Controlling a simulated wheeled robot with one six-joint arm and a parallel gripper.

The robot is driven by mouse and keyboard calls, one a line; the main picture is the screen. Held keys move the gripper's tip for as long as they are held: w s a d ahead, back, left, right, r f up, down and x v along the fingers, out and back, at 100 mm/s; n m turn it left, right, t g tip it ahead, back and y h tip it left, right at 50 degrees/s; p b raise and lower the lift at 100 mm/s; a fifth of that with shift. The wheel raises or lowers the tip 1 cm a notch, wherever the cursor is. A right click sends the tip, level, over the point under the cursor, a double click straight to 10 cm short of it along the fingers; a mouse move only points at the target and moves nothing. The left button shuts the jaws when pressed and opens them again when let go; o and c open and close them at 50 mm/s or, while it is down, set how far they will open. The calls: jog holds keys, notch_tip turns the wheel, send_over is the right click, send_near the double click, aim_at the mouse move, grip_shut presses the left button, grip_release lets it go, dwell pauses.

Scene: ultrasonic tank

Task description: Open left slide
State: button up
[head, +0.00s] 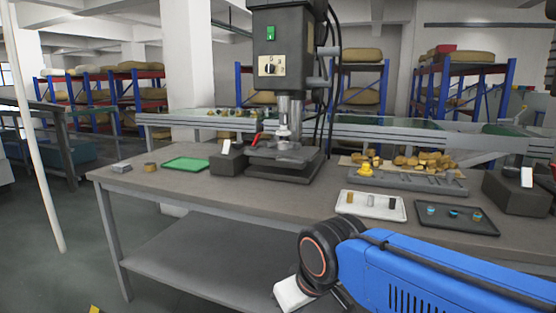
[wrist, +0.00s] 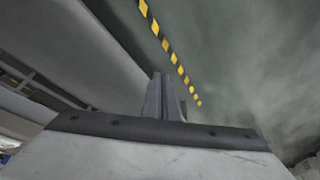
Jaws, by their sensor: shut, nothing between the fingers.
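My gripper (wrist: 165,96) shows in the wrist view with its fingers together and nothing between them. It points over grey floor. In the head view my blue arm hangs low in front of the table at the right, and the fingers are out of view. I cannot make out a part that is clearly the left slide. A dark block with a white card (head: 229,160) stands left of the press (head: 285,95) on the table. A similar dark block (head: 515,193) stands at the right end. My gripper touches neither.
The grey table (head: 140,183) also holds a green tray (head: 186,164), a white tray (head: 371,207) with small cylinders, and a dark tray (head: 455,215). A grey rack (head: 405,181) and yellow pieces lie behind. A yellow-black floor stripe (wrist: 166,46) shows beneath my wrist.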

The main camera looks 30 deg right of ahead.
aim_at(291, 161)
jog(key=o, duration=0.5)
jog(key=shift+w, duration=0.1)
jog(key=shift+o, duration=1)
jog(key=w+d+r+t+h, duration=0.1)
jog(key=w+d+r+h, duration=0.1)
jog(key=w+d, duration=0.4)
jog(key=shift+w+r+t, duration=0.3)
jog(key=shift+r+t, duration=0.1)
jog(key=shift+r, duration=0.2)
jog(key=w+d+r+n+t, duration=0.5)
jog(key=w+d+r+n, duration=0.3)
jog(key=w+d, duration=0.3)
jog(key=w+d+r+n+t, duration=0.5)
jog(key=w+d+r+n, duration=0.25)
jog(key=w+d, duration=0.35)
jog(key=shift+m+g, duration=0.25)
jog(key=shift+g, duration=0.05)
jog(key=x, duration=1.7)
jog(key=shift+w+r, duration=0.2)
jog(key=shift+r, duration=0.05)
jog(key=shift+c, duration=0.6)
grip_shut()
